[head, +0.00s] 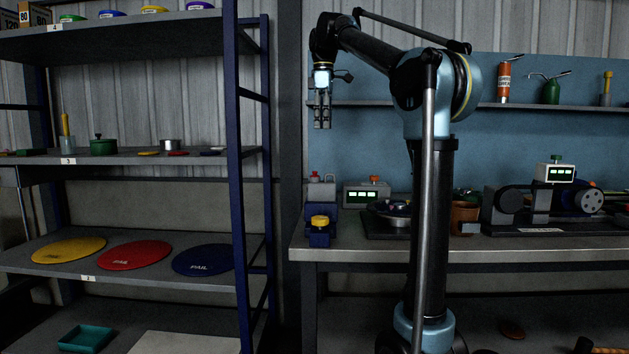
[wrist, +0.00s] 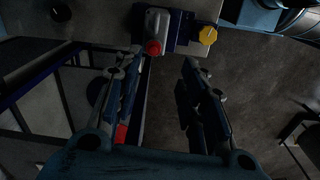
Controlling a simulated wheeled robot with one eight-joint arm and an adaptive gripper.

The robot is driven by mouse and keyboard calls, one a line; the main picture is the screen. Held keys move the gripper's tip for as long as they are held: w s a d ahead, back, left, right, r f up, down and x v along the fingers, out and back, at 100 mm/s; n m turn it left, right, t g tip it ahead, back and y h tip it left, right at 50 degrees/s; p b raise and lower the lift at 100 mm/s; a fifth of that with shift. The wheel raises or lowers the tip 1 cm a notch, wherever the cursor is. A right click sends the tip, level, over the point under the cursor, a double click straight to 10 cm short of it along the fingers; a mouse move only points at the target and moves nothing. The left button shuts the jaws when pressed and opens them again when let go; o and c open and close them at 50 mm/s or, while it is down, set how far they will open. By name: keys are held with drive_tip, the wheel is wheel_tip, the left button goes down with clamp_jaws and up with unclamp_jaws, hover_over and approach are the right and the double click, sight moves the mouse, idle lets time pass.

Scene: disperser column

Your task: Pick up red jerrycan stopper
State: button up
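A grey jerrycan (head: 321,191) stands at the left end of the bench with red on its top, small in the head view. In the wrist view the jerrycan (wrist: 158,20) is at the top centre, and a round red stopper (wrist: 153,48) shows on it. My gripper (head: 322,124) hangs pointing down, well above the jerrycan in the head view. In the wrist view my gripper (wrist: 163,60) has its fingers spread wide with nothing between them. The stopper appears near the left fingertip, apart from it in height.
A blue device with a yellow knob (head: 319,222) stands in front of the jerrycan. A display box (head: 367,194) stands to its right. The blue shelf rack (head: 250,150) is close on the left. A wall shelf (head: 400,105) runs behind the arm.

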drive_tip(key=w+a+r+n, duration=0.1)
drive_tip(key=w+a, duration=0.1)
hover_over(317, 175)
drive_tip(key=w, duration=0.1)
wheel_tip(317, 175, down, 12)
drive_tip(key=shift+r, duration=0.25)
drive_tip(key=shift+s+a+f, duration=0.1)
drive_tip(key=shift+a+f, duration=0.05)
drive_tip(key=shift+f, duration=0.75)
drive_tip(key=shift+s+a+f, duration=0.1)
drive_tip(key=shift+f, duration=0.75)
drive_tip(key=shift+s+a+f, duration=0.1)
drive_tip(key=shift+a+f, duration=0.05)
drive_tip(key=shift+f, duration=0.75)
clamp_jaws()
